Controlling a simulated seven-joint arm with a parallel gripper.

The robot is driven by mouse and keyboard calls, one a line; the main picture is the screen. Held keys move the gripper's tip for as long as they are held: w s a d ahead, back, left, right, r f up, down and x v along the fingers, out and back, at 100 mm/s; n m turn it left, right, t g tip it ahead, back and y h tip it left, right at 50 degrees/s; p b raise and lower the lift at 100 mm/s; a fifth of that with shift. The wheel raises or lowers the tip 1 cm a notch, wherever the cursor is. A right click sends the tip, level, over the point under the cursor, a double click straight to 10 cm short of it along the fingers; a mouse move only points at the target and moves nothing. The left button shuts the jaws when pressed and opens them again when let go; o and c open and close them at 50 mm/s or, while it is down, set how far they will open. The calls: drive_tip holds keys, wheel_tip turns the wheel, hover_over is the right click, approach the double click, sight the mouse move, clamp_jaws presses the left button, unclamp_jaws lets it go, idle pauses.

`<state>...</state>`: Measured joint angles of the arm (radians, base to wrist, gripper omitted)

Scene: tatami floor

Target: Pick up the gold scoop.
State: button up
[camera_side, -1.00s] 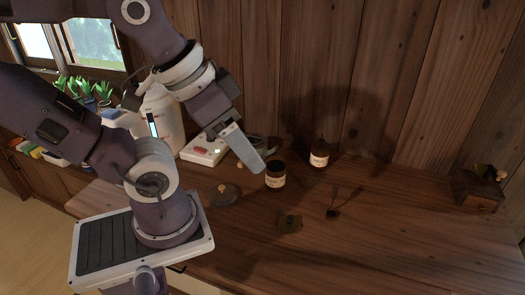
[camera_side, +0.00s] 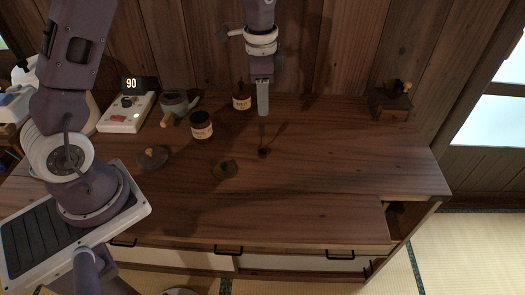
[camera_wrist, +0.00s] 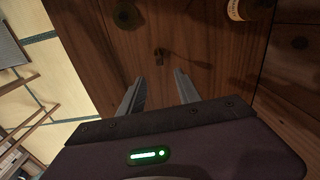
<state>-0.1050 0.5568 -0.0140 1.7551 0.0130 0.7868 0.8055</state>
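The gold scoop (camera_side: 264,152) looks dark in this light and lies on the wooden desk top (camera_side: 320,165), right of the jars. Its thin handle points to the back, with a shadow beside it. In the wrist view the scoop (camera_wrist: 161,52) is small and dim, beyond my fingertips. My gripper (camera_side: 262,112) hangs fingers-down above the desk, near the scoop's handle end in the side view. In the wrist view the two fingers of my gripper (camera_wrist: 159,75) stand apart with nothing between them. The gripper does not appear to touch the scoop.
Two labelled dark jars (camera_side: 202,126) (camera_side: 242,98) stand left of the scoop. A dark flat piece (camera_side: 223,169) and a knobbed lid (camera_side: 152,157) lie nearer the front. A scale (camera_side: 127,112) reads 90, beside a grey-green pot (camera_side: 178,105). A small wooden box (camera_side: 391,104) stands back right.

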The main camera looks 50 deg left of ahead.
sight(263, 126)
drive_tip(key=shift+m+g, duration=0.3)
drive_tip(key=shift+m, duration=0.1)
wheel_tip(263, 126, down, 11)
drive_tip(key=shift+w+a+r, duration=0.1)
drive_tip(key=shift+r, duration=0.05)
clamp_jaws()
idle(1.1)
